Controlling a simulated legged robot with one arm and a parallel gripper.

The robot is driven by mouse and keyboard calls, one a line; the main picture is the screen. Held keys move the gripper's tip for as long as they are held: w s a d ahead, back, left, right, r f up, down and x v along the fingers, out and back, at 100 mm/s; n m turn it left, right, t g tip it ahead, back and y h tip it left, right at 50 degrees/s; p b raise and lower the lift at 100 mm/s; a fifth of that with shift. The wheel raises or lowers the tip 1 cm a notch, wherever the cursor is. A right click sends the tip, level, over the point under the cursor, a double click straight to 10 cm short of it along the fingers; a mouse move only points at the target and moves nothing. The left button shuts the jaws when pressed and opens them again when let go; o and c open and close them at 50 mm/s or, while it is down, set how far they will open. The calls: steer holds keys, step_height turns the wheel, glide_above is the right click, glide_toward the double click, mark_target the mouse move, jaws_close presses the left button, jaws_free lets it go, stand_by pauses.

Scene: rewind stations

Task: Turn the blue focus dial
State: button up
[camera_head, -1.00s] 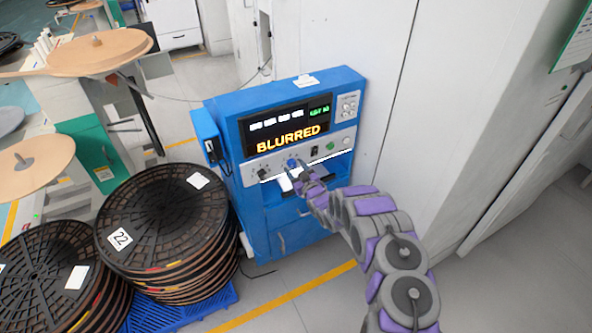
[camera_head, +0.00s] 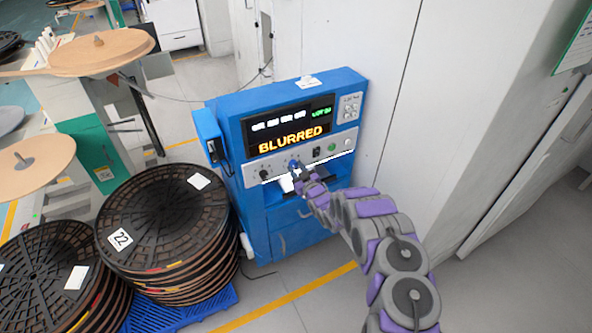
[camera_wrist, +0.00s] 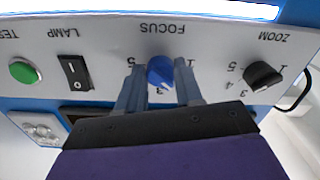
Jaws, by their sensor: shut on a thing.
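The blue focus dial (camera_wrist: 160,72) sits on the grey control panel under the upside-down FOCUS label in the wrist view. My gripper (camera_wrist: 160,82) has one finger on each side of the dial and is shut on it. In the head view the dial (camera_head: 293,164) shows as a small blue spot at my gripper (camera_head: 299,174), partly hidden by it. The blue machine's display (camera_head: 290,139) reads BLURRED in orange letters.
The black zoom knob (camera_wrist: 262,76), the black lamp switch (camera_wrist: 74,72) and a green button (camera_wrist: 24,71) share the panel. Stacks of black reels (camera_head: 165,215) stand left of the machine. A white cabinet wall (camera_head: 350,45) rises behind and to the right.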

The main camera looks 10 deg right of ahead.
steer(key=shift+r, duration=0.1)
steer(key=shift+p, duration=0.35)
steer(key=m+p, duration=0.3)
steer(key=m, duration=0.1)
steer(key=shift+a, duration=0.1)
steer(key=m+p, duration=0.2)
steer(key=m, duration=0.3)
steer(key=shift+m, duration=0.3)
steer(key=o, duration=1)
steer(key=shift+o, duration=0.2)
